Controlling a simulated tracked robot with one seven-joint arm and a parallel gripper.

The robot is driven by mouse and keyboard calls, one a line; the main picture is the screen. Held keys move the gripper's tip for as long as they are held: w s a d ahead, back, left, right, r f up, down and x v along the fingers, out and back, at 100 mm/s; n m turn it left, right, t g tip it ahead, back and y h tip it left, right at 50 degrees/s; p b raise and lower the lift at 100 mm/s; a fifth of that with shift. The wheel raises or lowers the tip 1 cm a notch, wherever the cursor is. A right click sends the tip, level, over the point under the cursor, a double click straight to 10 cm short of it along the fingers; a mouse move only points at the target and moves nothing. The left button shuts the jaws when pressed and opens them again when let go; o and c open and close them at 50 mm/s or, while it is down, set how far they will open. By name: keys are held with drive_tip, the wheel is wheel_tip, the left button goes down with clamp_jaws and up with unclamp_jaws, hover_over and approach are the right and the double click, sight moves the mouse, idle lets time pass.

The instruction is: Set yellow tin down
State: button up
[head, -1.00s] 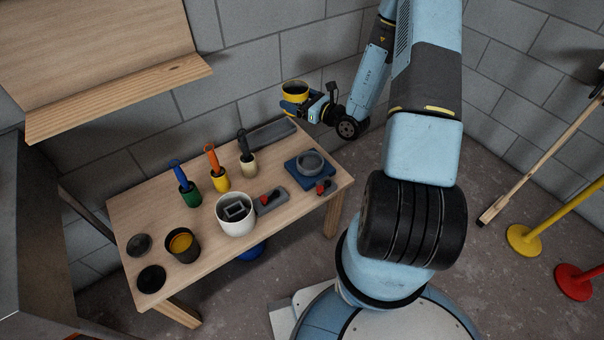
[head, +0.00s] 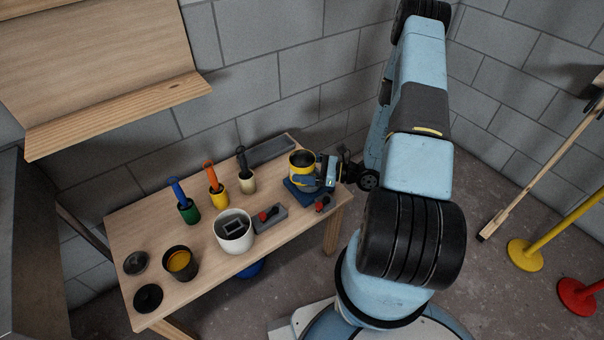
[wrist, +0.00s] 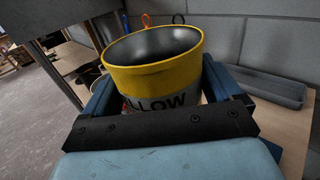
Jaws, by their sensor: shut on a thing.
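The yellow tin (head: 300,160) is upright in my gripper (head: 306,180), over the right end of the table. It also fills the middle of the wrist view (wrist: 155,75), with a dark open inside and part of a label reading "LLOW". My gripper is shut on the tin, one finger on each side. The blue square base (head: 297,198) with the grey ring is directly below or behind the tin in the head view, and the tin and gripper hide most of it. I cannot tell whether the tin's bottom touches it.
Brushes stand in green (head: 189,214), yellow (head: 218,196) and cream (head: 247,184) holders. A white pot (head: 233,240), a dark tin with yellow paint (head: 180,268), a grey block with a red knob (head: 262,222) and a grey tray (head: 270,151) share the table.

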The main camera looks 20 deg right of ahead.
sight(311, 164)
drive_tip(key=w, duration=0.1)
drive_tip(key=w+f, duration=0.1)
drive_tip(key=w, duration=0.1)
drive_tip(key=shift+w+d+f, duration=0.2)
drive_tip(key=shift+d+f, duration=0.05)
drive_tip(key=shift+d, duration=0.1)
drive_tip(key=w+f, duration=0.1)
drive_tip(key=f, duration=0.1)
drive_tip(key=w+f, duration=0.1)
drive_tip(key=w, duration=0.1)
drive_tip(key=w+d+f, duration=0.1)
drive_tip(key=f, duration=0.1)
drive_tip(key=shift+w+f, duration=0.2)
drive_tip(key=shift+f, duration=0.15)
drive_tip(key=shift+w+f, duration=0.1)
drive_tip(key=shift+f, duration=1.45)
